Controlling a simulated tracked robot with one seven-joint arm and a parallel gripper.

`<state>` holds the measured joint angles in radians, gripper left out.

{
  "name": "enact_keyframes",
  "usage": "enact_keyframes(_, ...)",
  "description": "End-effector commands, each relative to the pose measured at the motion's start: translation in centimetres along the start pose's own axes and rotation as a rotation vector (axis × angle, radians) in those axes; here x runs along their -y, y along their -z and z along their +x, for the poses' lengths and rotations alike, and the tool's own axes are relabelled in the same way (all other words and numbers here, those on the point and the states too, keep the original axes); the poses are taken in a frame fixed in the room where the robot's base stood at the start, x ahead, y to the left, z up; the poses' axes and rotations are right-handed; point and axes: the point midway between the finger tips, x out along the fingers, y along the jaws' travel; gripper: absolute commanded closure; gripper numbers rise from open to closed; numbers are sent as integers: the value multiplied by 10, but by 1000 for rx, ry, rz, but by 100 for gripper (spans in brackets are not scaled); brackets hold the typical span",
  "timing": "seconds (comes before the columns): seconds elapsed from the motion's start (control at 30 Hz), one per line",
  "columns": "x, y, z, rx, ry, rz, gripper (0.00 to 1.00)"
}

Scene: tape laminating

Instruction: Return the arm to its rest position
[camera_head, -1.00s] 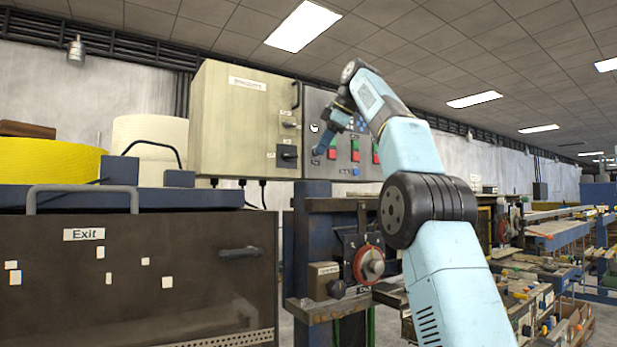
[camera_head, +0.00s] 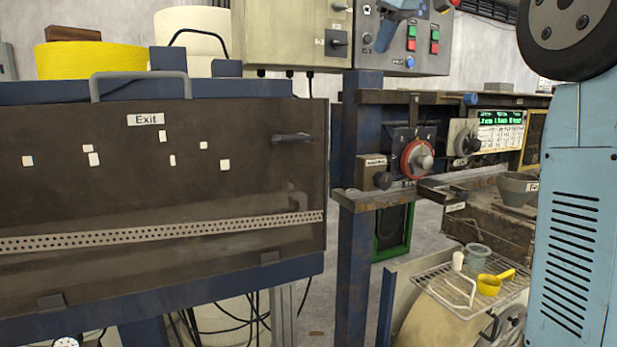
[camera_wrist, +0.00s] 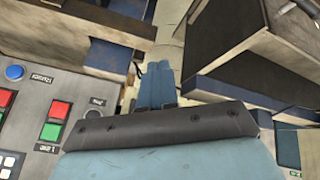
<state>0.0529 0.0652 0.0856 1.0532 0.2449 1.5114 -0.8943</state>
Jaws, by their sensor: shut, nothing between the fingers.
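My arm's light-blue links stand at the right edge of the head view, with a dark joint at the top. In the wrist view, my gripper (camera_wrist: 157,85) shows its two blue fingers side by side, shut with nothing between them. Part of it, light blue, also shows at the top of the head view (camera_head: 388,28), in front of the grey control panel (camera_head: 455,35). Much of the arm is cut off by the upper frame edge. The panel's red and green buttons lie left of the gripper in the wrist view.
A dark machine cover marked Exit (camera_head: 60,190) fills the left. A yellow roll (camera_head: 105,58) and a white roll (camera_head: 200,40) stand behind it. A beige cabinet (camera_head: 290,30) adjoins the panel.

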Motion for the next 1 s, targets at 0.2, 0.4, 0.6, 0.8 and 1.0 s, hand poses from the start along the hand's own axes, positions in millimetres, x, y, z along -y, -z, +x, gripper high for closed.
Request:
enact_keyframes(0.2,38,-41,7,38,-34,154,100)
enact_keyframes(0.4,74,-85,20,68,-68,291,100)
enact_keyframes(0.6,114,-134,37,92,-105,424,100)
enact_keyframes(0.8,156,-189,58,111,-141,552,100)
enact_keyframes(1.0,202,-248,84,125,-177,673,100)
